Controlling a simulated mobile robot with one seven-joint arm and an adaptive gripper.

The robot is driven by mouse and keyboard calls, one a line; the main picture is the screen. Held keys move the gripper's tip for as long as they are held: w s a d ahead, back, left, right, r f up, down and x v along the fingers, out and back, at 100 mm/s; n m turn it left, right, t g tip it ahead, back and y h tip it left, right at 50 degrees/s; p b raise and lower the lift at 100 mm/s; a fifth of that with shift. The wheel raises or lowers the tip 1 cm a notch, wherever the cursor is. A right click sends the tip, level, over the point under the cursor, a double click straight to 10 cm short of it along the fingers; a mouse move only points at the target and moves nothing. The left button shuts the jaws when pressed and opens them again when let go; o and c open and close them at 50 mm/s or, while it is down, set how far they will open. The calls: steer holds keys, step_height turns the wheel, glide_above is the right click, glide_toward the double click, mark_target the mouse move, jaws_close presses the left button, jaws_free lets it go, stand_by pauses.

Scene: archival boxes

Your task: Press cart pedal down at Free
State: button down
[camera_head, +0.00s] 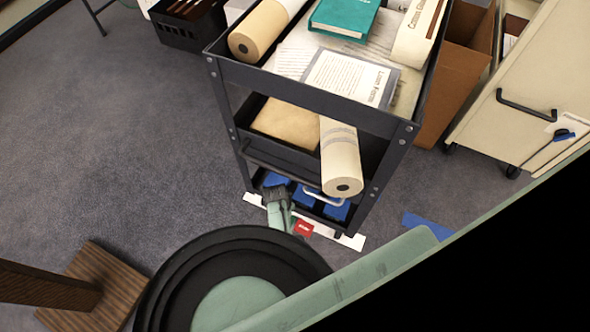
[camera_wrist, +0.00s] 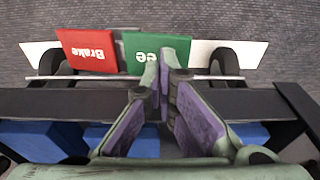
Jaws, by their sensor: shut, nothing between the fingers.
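The cart (camera_head: 300,95) is a dark metal trolley with shelves. At its foot are two pedal plates. The red one (camera_wrist: 88,50) reads "Brake", and it also shows in the head view (camera_head: 303,228). The green one (camera_wrist: 150,48) lies beside it, with only "ee" of its label readable; my fingers cover part of it. My gripper (camera_wrist: 164,72) is shut and empty, its fingertips together at the green plate's edge. I cannot tell if they touch it. In the head view my gripper (camera_head: 279,200) is low at the cart's bottom, by the pedals.
A white strip (camera_head: 345,240) lies on the floor under the pedals. Blue boxes (camera_wrist: 40,140) sit on the bottom shelf. A cream paper roll (camera_head: 340,160) sticks out of the middle shelf. A cream cabinet (camera_head: 500,105) stands at right.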

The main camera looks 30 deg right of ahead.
steer(key=shift+f+b, duration=0.8)
steer(key=shift+f, duration=0.2)
stand_by(0.3)
steer(key=shift+r, duration=0.1)
step_height(320, 180, up, 7)
steer(key=p, duration=0.7)
stand_by(0.6)
